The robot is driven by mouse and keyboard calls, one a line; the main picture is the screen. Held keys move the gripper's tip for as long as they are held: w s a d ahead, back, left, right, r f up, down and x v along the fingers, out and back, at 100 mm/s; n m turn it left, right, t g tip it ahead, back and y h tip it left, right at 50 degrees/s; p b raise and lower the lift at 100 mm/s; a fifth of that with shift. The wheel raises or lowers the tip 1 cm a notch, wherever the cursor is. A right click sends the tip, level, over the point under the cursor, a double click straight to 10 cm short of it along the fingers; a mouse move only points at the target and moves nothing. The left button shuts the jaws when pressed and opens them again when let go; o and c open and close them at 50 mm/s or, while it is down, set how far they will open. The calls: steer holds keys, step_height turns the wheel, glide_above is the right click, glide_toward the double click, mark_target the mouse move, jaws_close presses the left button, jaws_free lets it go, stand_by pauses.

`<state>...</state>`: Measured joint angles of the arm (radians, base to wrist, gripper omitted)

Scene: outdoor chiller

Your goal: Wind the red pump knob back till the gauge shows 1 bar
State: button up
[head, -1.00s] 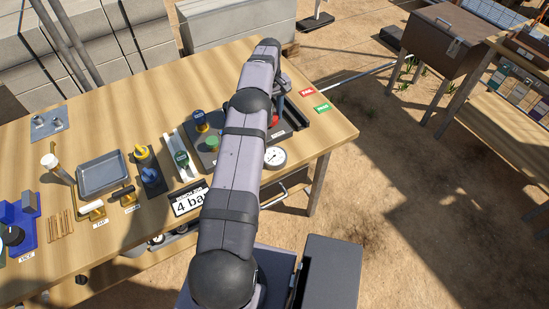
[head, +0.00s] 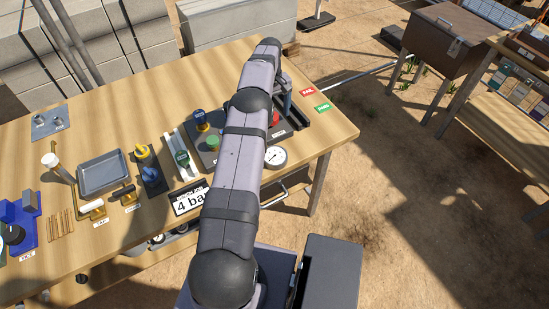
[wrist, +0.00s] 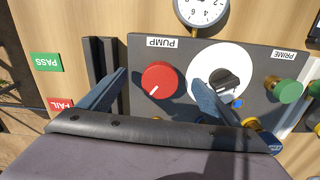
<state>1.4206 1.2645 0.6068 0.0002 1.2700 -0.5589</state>
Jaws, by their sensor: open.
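The red pump knob (wrist: 160,79) sits on a grey panel under an upside-down PUMP label in the wrist view, its white line pointing to the lower left. In the head view the knob (head: 275,118) shows partly beside my arm. My gripper (wrist: 159,77) is open, with one finger on each side of the knob; I see gaps, and cannot tell its height above the knob. The round white gauge (head: 275,157) stands at the panel's near edge; it is cut off in the wrist view (wrist: 203,8). Its reading is too small to tell. A sign (head: 188,201) reads "4 ba", the rest hidden by my arm.
A black selector knob on a white disc (wrist: 234,58) is close to my right finger in the wrist view. Green (wrist: 289,91) and blue knobs stand beyond it. A black tray lies left of the panel, beside the PASS (wrist: 46,62) and FAIL (wrist: 60,103) cards.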

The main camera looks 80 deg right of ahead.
steer(key=shift+r+p, duration=2.45)
steer(key=shift+r, duration=1.1)
steer(key=shift+r+b, duration=0.55)
steer(key=shift+r, duration=3.1)
